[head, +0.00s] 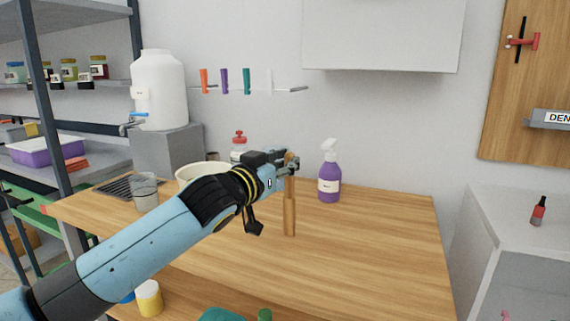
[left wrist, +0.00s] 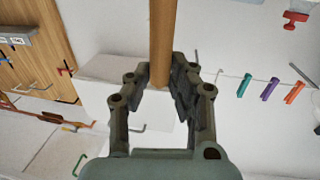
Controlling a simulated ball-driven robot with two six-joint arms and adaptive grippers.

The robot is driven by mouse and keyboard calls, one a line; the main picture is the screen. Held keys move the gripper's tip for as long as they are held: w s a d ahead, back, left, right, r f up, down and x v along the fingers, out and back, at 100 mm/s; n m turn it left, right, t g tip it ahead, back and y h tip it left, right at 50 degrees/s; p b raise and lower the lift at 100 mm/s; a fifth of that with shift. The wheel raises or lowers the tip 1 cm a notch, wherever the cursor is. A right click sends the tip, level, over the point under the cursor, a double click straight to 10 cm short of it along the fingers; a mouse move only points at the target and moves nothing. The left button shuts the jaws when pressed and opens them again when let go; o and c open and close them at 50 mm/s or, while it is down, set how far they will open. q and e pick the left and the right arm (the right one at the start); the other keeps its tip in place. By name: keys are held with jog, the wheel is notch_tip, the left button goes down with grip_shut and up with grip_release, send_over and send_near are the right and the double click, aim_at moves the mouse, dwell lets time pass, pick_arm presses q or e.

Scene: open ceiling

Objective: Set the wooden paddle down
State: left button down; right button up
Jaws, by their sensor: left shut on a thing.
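The wooden paddle (head: 289,210) is a slim brown stick, held upright in the head view over the middle of the wooden table (head: 370,240). My left gripper (head: 290,165) is shut on its upper part. I cannot tell if the paddle's lower end touches the table. In the left wrist view the paddle (left wrist: 162,40) runs from the top edge down between the fingers of my left gripper (left wrist: 160,90). My right gripper is not in view.
A purple spray bottle (head: 329,180) stands just right of the paddle. A white bowl (head: 190,174), a red-capped bottle (head: 239,146) and a clear cup (head: 145,190) stand to the left. A white dispenser (head: 160,95) is behind. The table's right part is clear.

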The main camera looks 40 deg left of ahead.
pick_arm(q)
jog(key=shift+f, duration=0.15)
jog(key=c, duration=1.2)
grip_release()
jog(key=shift+r, duration=0.25)
jog(key=s, duration=0.4)
jog(key=s+b, duration=0.1)
jog(key=s, duration=0.3)
jog(key=s+d+b, duration=0.1)
jog(key=s, duration=0.3)
